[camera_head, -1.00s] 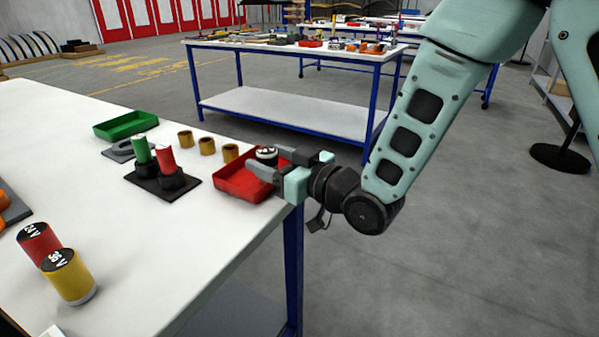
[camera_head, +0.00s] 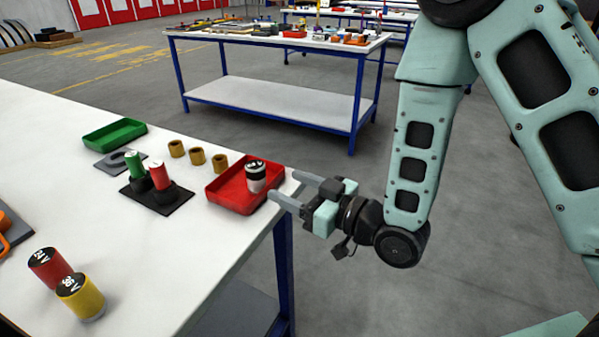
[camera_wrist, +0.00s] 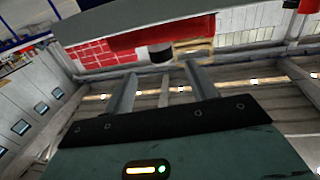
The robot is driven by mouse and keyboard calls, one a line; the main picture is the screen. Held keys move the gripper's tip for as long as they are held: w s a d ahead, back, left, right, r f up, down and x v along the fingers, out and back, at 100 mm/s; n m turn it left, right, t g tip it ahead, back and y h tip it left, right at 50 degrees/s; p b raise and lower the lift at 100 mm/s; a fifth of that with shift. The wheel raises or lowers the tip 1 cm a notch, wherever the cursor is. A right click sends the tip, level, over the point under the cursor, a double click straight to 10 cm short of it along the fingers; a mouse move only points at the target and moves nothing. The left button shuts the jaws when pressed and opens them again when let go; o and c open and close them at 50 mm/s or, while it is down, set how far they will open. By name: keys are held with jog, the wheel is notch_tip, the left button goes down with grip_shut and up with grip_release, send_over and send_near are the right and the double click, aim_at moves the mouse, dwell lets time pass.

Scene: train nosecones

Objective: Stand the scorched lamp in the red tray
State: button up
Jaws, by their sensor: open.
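The scorched lamp (camera_head: 256,177), a white cylinder with dark blackened parts, stands upright in the red tray (camera_head: 222,196), toward its right side. The tray sits at the right edge of the white table. My gripper (camera_head: 284,189) is open and empty, just right of the tray, with its fingers pointing toward the lamp and apart from it. In the wrist view the lamp (camera_wrist: 160,54) shows beyond the two spread fingers (camera_wrist: 160,80), with the red tray (camera_wrist: 135,38) around it.
A black holder (camera_head: 165,203) with a green and a red cylinder stands left of the tray. Several brass rings (camera_head: 197,157) and a green tray (camera_head: 113,134) lie behind. Red (camera_head: 45,262) and yellow (camera_head: 84,300) cylinders stand at the front left. Free floor lies right of the table.

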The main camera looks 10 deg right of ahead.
jog(key=shift+s+d+r+p, duration=0.1)
jog(key=shift+s+d+p, duration=0.35)
jog(key=shift+p, duration=0.7)
jog(key=s+d+r+g+h, duration=0.2)
jog(key=s+g+h, duration=0.4)
jog(key=s, duration=0.5)
jog(key=s+d+r+m+g+h, duration=0.1)
jog(key=s+d+r+g+h, duration=0.2)
jog(key=s+g+h, duration=0.3)
jog(key=s+r, duration=0.1)
jog(key=s, duration=0.3)
jog(key=shift+s+d+g, duration=0.3)
jog(key=shift+s+g, duration=0.1)
